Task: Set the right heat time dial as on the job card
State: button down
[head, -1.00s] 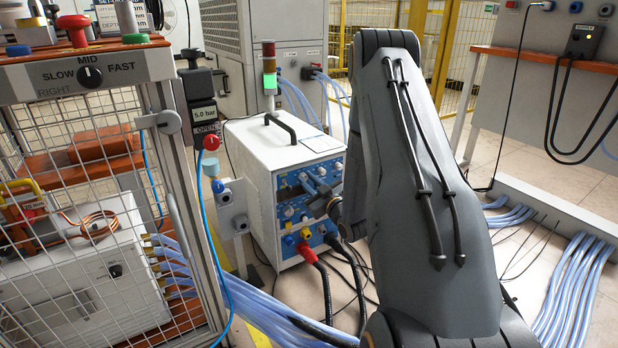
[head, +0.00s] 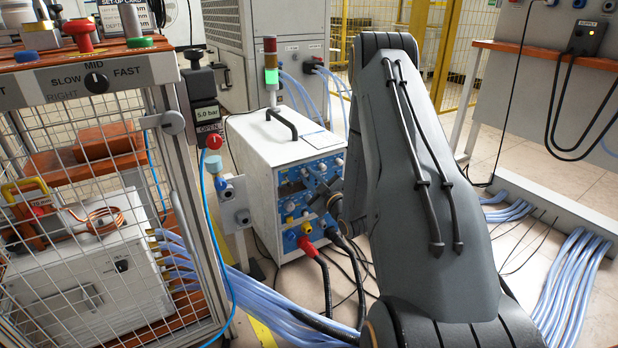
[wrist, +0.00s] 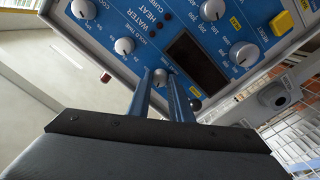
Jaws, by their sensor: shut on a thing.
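The white heater cabinet (head: 262,160) with a blue front panel (head: 295,180) stands in the middle of the head view. In the wrist view the blue panel (wrist: 185,45) appears tilted, with several grey round dials. My gripper (wrist: 160,78) has its two blue fingers closed around one small grey dial (wrist: 160,74) near the panel's lower edge. The label and pointer of this dial are too hidden or small to read. Another dial (wrist: 123,46) sits free to its left, near the HOLD TIME lettering. In the head view my arm partly covers the panel's right side.
A caged bench (head: 85,200) with a SLOW-MID-FAST knob (head: 96,83) stands at left. A set-up card (head: 112,3) is cut off at the top, unreadable. Red and black cables (head: 325,285) and blue hoses (head: 270,315) run below the heater panel. A yellow button (wrist: 281,23) is on the panel.

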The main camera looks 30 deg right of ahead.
jog(key=c, duration=1.6)
grip_release()
jog(key=shift+s+f+p, duration=0.15)
jog(key=shift+s+p, duration=1.1)
jog(key=shift+s, duration=2.65)
